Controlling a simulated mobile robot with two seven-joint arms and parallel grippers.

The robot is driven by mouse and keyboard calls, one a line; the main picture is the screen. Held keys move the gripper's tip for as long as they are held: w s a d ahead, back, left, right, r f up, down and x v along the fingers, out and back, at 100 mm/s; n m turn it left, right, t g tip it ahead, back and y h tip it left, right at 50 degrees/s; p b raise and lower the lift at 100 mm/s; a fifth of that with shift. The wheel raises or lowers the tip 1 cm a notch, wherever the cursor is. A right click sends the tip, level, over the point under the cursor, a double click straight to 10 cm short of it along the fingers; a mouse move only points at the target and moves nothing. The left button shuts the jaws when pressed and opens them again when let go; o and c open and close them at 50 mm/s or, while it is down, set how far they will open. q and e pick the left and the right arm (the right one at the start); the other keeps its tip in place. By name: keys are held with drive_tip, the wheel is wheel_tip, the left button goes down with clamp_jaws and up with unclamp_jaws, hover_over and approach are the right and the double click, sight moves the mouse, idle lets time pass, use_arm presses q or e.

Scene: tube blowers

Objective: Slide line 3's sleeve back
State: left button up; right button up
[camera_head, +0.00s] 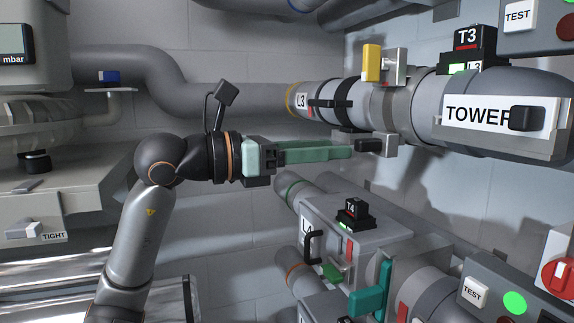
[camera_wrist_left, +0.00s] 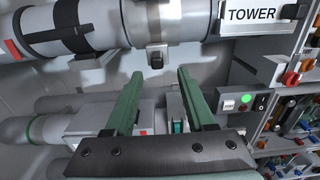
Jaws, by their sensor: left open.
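Line 3 is the thick grey pipe marked L3 (camera_head: 300,100) at the upper right of the head view. A grey section with a black band and black handle (camera_head: 328,103) sits beside that label; I take it as the sleeve. It shows at the upper left in the left wrist view (camera_wrist_left: 45,28). A yellow lever (camera_head: 372,62) stands upright on top of the pipe. A black knob (camera_head: 369,146) on a grey block hangs below the pipe. My left gripper (camera_head: 350,149) is open and empty, below the pipe and close to the knob. My right gripper is out of view.
Line 4's box with the T4 marker (camera_head: 354,212) and a teal lever (camera_head: 384,290) lie below my gripper. The T3 marker (camera_head: 470,42) and TOWER sign (camera_head: 478,115) are to the right. Open air lies between gripper and back wall.

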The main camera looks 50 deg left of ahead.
use_arm(q)
drive_tip(key=shift+b+v, duration=0.75)
drive_tip(key=shift+v, duration=2.25)
